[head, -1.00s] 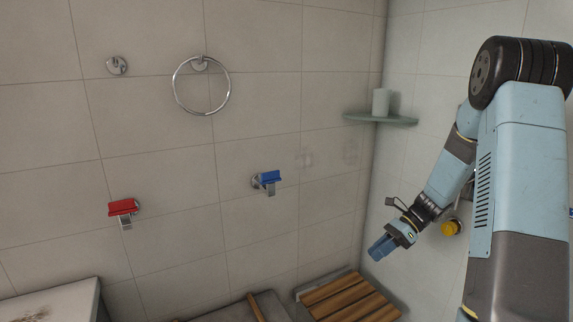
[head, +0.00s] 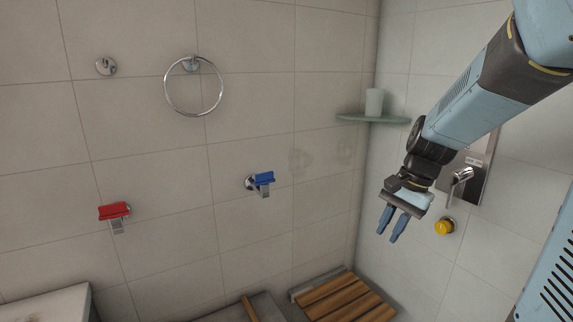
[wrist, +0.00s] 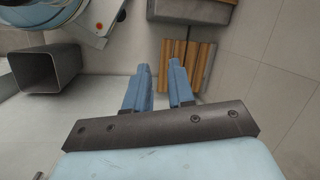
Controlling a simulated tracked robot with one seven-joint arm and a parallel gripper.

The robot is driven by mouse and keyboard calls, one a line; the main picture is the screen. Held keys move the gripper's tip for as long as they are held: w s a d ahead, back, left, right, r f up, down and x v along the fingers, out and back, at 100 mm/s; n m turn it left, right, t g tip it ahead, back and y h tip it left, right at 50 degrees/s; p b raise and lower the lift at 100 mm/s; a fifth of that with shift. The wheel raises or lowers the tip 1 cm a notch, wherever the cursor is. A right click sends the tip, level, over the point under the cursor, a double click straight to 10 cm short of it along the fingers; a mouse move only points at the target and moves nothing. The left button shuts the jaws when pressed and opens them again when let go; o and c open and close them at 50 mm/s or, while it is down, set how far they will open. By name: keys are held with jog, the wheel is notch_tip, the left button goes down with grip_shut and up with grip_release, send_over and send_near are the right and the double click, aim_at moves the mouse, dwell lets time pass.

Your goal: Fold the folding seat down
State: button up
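The wooden slatted seat (head: 345,297) is low by the corner at the bottom of the head view, in a grey frame. Its slats also show in the wrist view (wrist: 187,60), beyond my fingertips. I cannot tell its exact tilt, and its lower edge is cut off in the head view. My gripper (head: 387,238) points downward above and to the right of the seat, clear of it. Its two blue fingers are apart with nothing between them, and they show in the wrist view too (wrist: 159,68).
A mixer plate with a lever (head: 462,180) and a yellow knob (head: 445,227) are on the right wall near my gripper. A glass shelf (head: 372,118) holds a cup (head: 374,102). A grey hollow box (wrist: 45,82) shows in the wrist view.

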jog(key=s+r+n+t+h, duration=0.1)
jog(key=s+r+n+t, duration=0.1)
jog(key=s+r+n, duration=0.2)
jog(key=s+d+r+n+t+h, duration=0.1)
jog(key=s+r+n+t+h, duration=0.1)
jog(key=s, duration=0.6)
jog(key=shift+s+r+n+t, duration=0.2)
jog(key=shift+r+n+t, duration=0.65)
jog(key=shift+n, duration=0.35)
jog(key=shift+w+d, duration=0.1)
